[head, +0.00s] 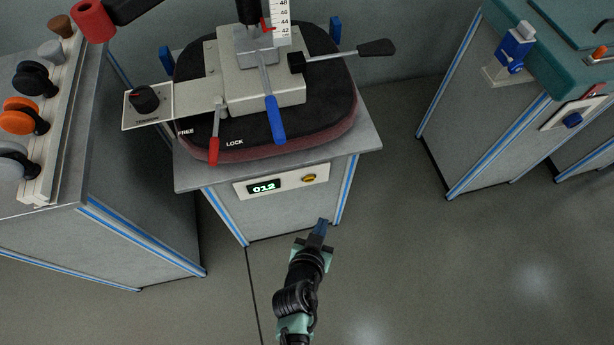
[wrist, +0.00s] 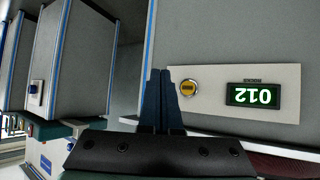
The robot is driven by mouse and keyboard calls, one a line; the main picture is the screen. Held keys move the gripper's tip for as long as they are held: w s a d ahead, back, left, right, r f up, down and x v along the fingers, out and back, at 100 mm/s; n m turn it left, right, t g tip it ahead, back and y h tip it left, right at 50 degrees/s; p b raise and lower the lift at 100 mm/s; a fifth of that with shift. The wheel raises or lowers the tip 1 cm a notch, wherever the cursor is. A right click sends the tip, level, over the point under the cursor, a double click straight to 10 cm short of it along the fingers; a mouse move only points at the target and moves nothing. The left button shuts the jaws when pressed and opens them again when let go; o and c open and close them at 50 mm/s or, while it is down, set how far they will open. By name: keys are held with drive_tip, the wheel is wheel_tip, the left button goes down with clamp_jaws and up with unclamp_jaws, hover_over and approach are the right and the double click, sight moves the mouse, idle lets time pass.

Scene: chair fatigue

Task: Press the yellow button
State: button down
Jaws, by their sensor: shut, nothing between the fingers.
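The yellow button (head: 309,178) is a small round button on a pale panel (head: 287,183) on the front of the middle grey stand. A display (head: 264,187) reading 012 is left of it on the same panel. In the wrist view, which is upside down, the yellow button (wrist: 189,87) lies just right of my fingertips, and the display (wrist: 254,95) is farther right. My gripper (head: 321,226) is shut and empty, in front of the stand and below the button in the head view. Its blue fingers (wrist: 163,88) are together, apart from the button in the picture.
A test rig with a dark seat cushion (head: 330,125), a red lever (head: 214,140) and a blue lever (head: 274,118) sits on the stand. A cabinet with rollers (head: 24,115) stands left, another teal-topped cabinet (head: 480,115) right. The floor (head: 450,270) is clear at right.

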sight(309, 179)
drive_tip(key=w+a+b, duration=0.2)
drive_tip(key=w, duration=0.6)
drive_tip(key=shift+w+a+b, duration=0.2)
drive_tip(key=shift+a+b, duration=0.15)
drive_tip(key=shift+a, duration=0.05)
idle(2.0)
drive_tip(key=shift+w+a+b, duration=0.1)
drive_tip(key=shift+w+b, duration=0.25)
drive_tip(key=shift+w, duration=0.05)
drive_tip(key=shift+w+a, duration=0.1)
drive_tip(key=shift+w, duration=0.3)
idle(0.4)
drive_tip(key=shift+s+r, duration=0.1)
drive_tip(key=shift+s+d, duration=0.25)
drive_tip(key=shift+s, duration=0.45)
